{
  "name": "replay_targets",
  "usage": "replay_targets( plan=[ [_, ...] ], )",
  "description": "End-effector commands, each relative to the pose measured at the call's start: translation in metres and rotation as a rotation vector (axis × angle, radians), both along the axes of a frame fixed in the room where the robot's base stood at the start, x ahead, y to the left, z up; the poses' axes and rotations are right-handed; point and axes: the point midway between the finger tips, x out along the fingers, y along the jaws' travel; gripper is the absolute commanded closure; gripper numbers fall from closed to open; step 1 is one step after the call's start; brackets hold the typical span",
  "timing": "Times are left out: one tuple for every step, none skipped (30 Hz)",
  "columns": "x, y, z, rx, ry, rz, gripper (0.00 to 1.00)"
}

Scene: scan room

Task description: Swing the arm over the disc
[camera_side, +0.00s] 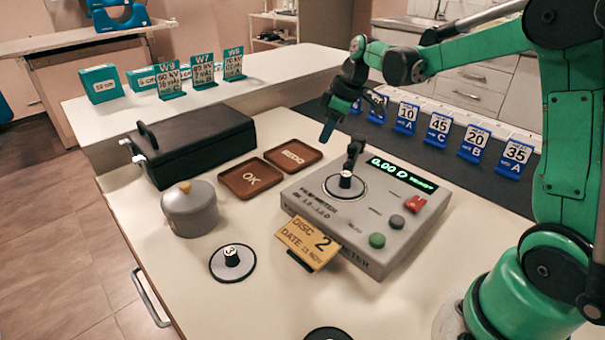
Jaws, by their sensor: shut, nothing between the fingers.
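A disc numbered 3 (219,272) with a black knob lies flat on the white bench at the front left. Another round disc (334,193) with a black knob sits on the grey meter (378,232), under a small black upright part. A third dark round piece (328,334) is cut off by the bottom edge. My gripper (327,133) is shut and empty, pointing down in the air. In the picture it lies above and slightly left of the meter's disc, well away from disc 3. Its exact height cannot be told.
A yellow card (308,243) reading disc 2 stands at the meter's front. Brown OK (237,191) and REDO (292,169) trays, a grey lidded pot (190,217) and a black case (190,157) stand left. Blue numbered cards (437,129) line the back. Bench around disc 3 is clear.

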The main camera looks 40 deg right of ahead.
Motion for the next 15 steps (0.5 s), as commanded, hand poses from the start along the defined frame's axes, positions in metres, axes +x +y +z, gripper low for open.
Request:
replay_targets(
  plan=[
    [-0.004,-0.003,0.011,0.000,0.000,-0.003,1.00],
    [-0.006,-0.004,0.017,0.000,0.000,-0.002,1.00],
    [-0.008,-0.006,0.026,0.000,0.000,-0.002,1.00],
    [-0.010,-0.007,0.032,0.000,0.000,-0.003,1.00],
    [-0.012,-0.009,0.038,0.000,0.000,-0.003,1.00],
    [-0.014,-0.010,0.045,0.000,0.000,-0.003,1.00],
    [-0.015,-0.011,0.050,0.000,0.000,-0.002,1.00],
    [-0.017,-0.012,0.055,0.000,0.000,-0.002,1.00],
    [-0.019,-0.013,0.061,0.000,0.000,-0.002,1.00],
    [-0.020,-0.014,0.064,0.000,0.000,-0.002,1.00],
    [-0.021,-0.015,0.068,0.000,0.000,-0.002,1.00],
    [-0.022,-0.016,0.072,0.000,0.000,-0.002,1.00],
    [-0.022,-0.016,0.074,0.000,0.000,-0.002,1.00],
    [-0.023,-0.017,0.076,0.000,0.000,-0.002,1.00],
    [-0.024,-0.017,0.078,0.000,0.000,-0.001,1.00]
  ],
)
